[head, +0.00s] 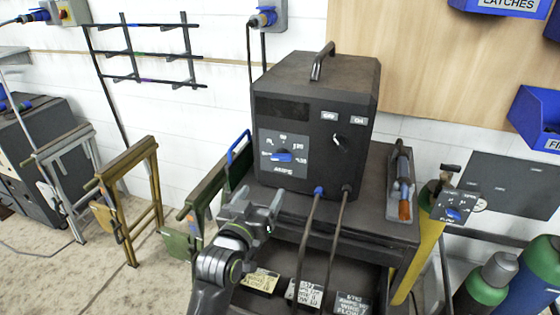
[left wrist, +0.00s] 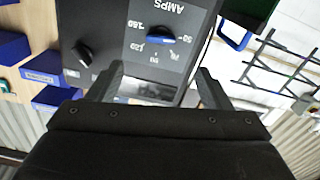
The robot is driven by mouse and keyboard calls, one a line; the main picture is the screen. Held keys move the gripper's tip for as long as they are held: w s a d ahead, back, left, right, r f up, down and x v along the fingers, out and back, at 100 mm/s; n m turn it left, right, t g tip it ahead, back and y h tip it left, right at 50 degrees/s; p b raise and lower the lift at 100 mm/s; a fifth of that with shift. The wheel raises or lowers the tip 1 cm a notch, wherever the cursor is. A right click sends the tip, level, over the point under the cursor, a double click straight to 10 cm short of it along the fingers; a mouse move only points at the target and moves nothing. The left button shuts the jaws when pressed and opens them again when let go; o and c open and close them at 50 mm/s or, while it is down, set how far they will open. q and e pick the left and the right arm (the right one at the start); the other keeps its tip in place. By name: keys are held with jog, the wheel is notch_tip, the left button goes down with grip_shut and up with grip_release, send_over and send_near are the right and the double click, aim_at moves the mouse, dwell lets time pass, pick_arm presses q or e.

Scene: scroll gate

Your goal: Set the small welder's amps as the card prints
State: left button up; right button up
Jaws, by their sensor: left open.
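The small black welder (head: 318,100) stands on a dark cart. Its front has a grey AMPS dial plate with a blue knob (head: 282,156), whose bar lies roughly level. I cannot tell which number it marks. The knob shows upside down in the left wrist view (left wrist: 163,40). My left gripper (head: 262,206) is open, below and in front of the plate, apart from the knob; in the left wrist view its fingers (left wrist: 160,82) stand apart with nothing between.
An OFF/ON lever (head: 338,138) is on the welder's right front. Cables (head: 312,225) hang from its lower front. A torch in a tray (head: 400,185) lies right of it. Folding stands (head: 130,190) are at the left.

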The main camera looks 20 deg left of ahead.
aim_at(280, 160)
pick_arm(q)
jog(key=w+p, duration=0.2)
jog(key=w, duration=1.2)
jog(key=shift+w+d+f, duration=0.1)
jog(key=shift+d, duration=0.05)
jog(key=c, duration=1)
jog(key=shift+p, duration=0.3)
jog(key=m+p, duration=0.1)
jog(key=m, duration=0.1)
jog(key=m+p, duration=0.1)
jog(key=m, duration=0.1)
jog(key=shift+r+m, duration=0.2)
jog(key=shift+m, duration=0.1)
jog(key=m+p, duration=0.1)
jog(key=m, duration=0.1)
jog(key=m+p, duration=0.2)
jog(key=m, duration=0.1)
jog(key=shift+a+f, duration=0.1)
jog(key=shift+a, duration=0.1)
